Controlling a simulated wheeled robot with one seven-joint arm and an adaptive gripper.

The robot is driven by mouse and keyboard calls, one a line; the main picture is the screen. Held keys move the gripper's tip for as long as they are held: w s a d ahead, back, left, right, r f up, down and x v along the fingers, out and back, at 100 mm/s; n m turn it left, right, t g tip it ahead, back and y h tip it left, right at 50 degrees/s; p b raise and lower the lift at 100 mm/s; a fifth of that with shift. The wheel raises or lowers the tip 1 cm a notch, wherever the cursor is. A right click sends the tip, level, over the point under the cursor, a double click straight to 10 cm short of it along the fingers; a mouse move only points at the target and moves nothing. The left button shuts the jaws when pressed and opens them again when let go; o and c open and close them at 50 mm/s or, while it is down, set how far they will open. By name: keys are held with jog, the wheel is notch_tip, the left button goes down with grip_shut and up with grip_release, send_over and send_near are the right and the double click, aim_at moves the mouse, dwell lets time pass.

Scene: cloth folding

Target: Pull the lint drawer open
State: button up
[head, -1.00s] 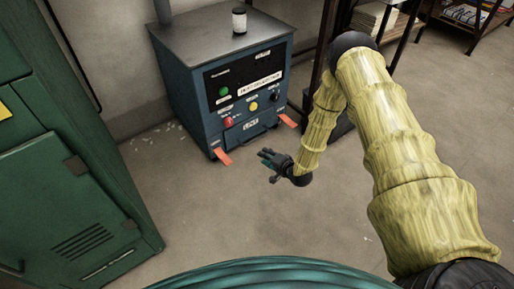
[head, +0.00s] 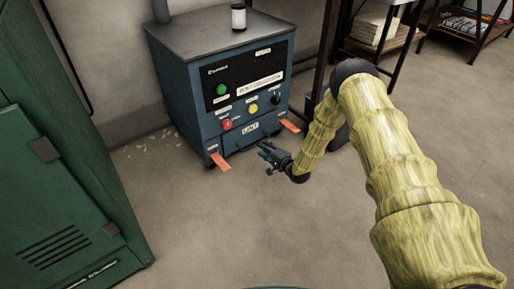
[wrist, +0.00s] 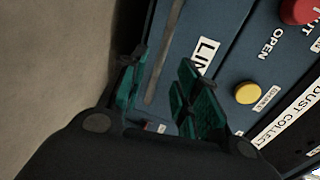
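The lint drawer (head: 247,139) is low on the front of a blue dust-collector cabinet (head: 185,98), under a white LINT label (head: 250,128). In the wrist view the label (wrist: 205,55) shows partly, cut by a finger. A long grey bar (wrist: 170,45), a handle or edge on the drawer front, runs between my fingers in the picture. My gripper (head: 265,153) is open and in front of the drawer; its green-padded fingers (wrist: 160,80) appear on either side of the bar. I cannot tell whether they touch it. The drawer looks shut.
Orange tabs (head: 220,161) (head: 290,125) stick out at the cabinet's lower corners. Red (head: 227,124), yellow (head: 252,109) and green (head: 222,89) buttons sit above. A white bottle (head: 238,17) stands on top. A green locker (head: 60,200) is at left, a dark rack (head: 325,60) at right. The floor in front is clear.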

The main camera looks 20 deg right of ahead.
jog(key=shift+b+x, duration=1.3)
jog(key=shift+x, duration=1.75)
grip_shut()
